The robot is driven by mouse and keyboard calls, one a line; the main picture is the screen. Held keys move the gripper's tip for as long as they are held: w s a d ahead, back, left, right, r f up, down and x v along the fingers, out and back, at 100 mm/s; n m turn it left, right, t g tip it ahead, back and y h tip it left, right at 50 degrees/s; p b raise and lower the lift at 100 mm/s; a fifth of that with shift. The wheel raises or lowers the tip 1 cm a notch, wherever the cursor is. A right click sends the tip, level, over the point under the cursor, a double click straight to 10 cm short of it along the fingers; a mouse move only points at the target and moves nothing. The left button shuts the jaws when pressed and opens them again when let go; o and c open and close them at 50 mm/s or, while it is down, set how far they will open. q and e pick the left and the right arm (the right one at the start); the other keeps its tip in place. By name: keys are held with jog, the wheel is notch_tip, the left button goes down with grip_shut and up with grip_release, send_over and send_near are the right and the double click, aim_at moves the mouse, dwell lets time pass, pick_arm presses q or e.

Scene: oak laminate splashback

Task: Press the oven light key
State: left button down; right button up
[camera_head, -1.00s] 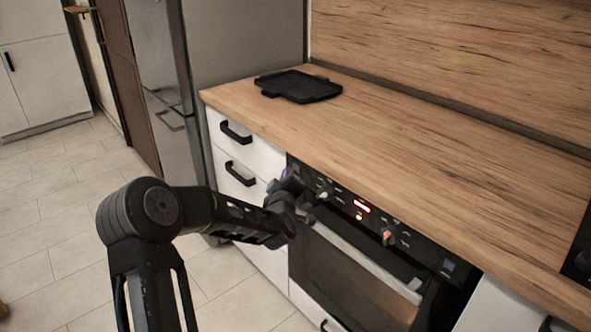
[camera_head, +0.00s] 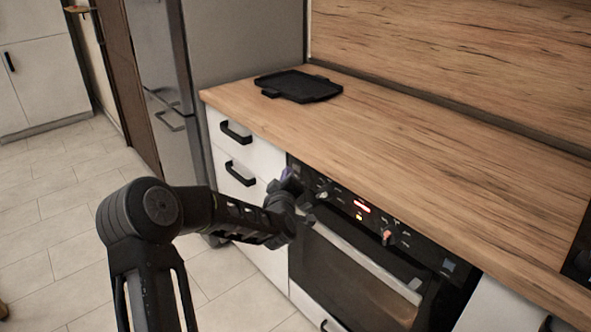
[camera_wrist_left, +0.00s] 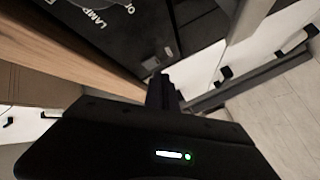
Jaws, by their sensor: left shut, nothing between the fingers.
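The black oven (camera_head: 350,262) has a control panel with knobs and a lit red display (camera_head: 362,206) under the counter edge. My left gripper (camera_head: 298,188) is at the panel's left end, in front of the panel; whether it touches is unclear. In the left wrist view the shut, empty fingers (camera_wrist_left: 161,88) point toward the black panel (camera_wrist_left: 135,45). A small grey key (camera_wrist_left: 168,51) lies just beyond the fingertips there. A white "LAMP" label (camera_wrist_left: 85,17) is farther up, beside a partly seen knob. My right gripper is out of view.
The wooden counter (camera_head: 430,150) runs above the oven, with a black tray (camera_head: 298,86) on it. White drawers with black handles (camera_head: 236,132) stand left of the oven. The oven handle (camera_head: 365,258) sticks out below the panel. A grey fridge (camera_head: 235,45) stands behind.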

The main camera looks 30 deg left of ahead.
pick_arm(q)
jog(key=shift+w+d, duration=0.1)
jog(key=shift+w, duration=0.05)
jog(key=shift+w+b, duration=0.3)
jog(key=shift+b, duration=0.05)
jog(key=shift+w+d, duration=0.1)
jog(key=shift+w, duration=0.05)
dwell(0.5)
jog(key=shift+s+a+b, duration=0.2)
jog(key=shift+s+b, duration=0.15)
jog(key=shift+s, duration=0.25)
jog(key=s+a+b, duration=0.1)
jog(key=s, duration=0.4)
jog(key=shift+s+a, duration=0.35)
jog(key=shift+s, duration=0.05)
